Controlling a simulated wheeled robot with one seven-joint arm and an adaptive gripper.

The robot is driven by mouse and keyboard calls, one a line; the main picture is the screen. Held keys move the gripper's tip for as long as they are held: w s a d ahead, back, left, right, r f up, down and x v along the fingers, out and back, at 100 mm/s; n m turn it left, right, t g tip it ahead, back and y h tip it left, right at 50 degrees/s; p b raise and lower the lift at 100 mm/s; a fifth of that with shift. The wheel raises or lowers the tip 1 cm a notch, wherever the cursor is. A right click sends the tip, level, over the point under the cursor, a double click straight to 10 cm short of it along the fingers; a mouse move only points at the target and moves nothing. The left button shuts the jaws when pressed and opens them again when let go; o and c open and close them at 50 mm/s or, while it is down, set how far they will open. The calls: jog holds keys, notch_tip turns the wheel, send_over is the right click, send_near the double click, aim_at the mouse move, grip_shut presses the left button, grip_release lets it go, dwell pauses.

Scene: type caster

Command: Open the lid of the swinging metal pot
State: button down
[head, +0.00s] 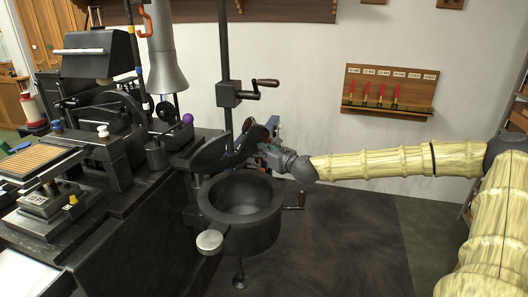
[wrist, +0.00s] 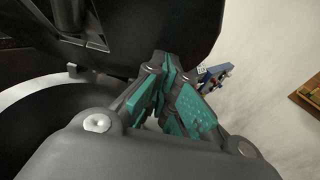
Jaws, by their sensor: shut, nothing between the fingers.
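The dark metal pot (head: 240,225) hangs at the front of the black machine, its round mouth open upward. Its lid (head: 215,153) stands tilted up above the back of the mouth. In the wrist view, a dark surface that looks like the lid (wrist: 150,25) fills the top, and the pot's rim (wrist: 45,100) curves at the left. My gripper (head: 257,146) is beside the lid's right side, above the pot's rear rim. In the wrist view, my gripper's teal-padded fingers (wrist: 172,75) are together with nothing held. Whether they touch the lid cannot be told.
A crank handle (head: 292,200) sticks out right of the pot, and another crank (head: 260,84) sits on the post above. A round grey knob (head: 209,241) is at the pot's front left. The floor (head: 350,240) to the right is clear.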

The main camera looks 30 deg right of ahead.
jog(key=shift+w+b, duration=0.2)
jog(key=shift+b, duration=0.2)
jog(key=shift+w+r+b, duration=0.35)
jog(key=shift+r+b, duration=0.15)
jog(key=shift+r, duration=0.05)
jog(key=shift+w+r+b, duration=0.35)
jog(key=shift+r+b, duration=0.1)
jog(key=shift+r, duration=0.1)
jog(key=s, duration=1.3)
jog(key=shift+r, duration=0.3)
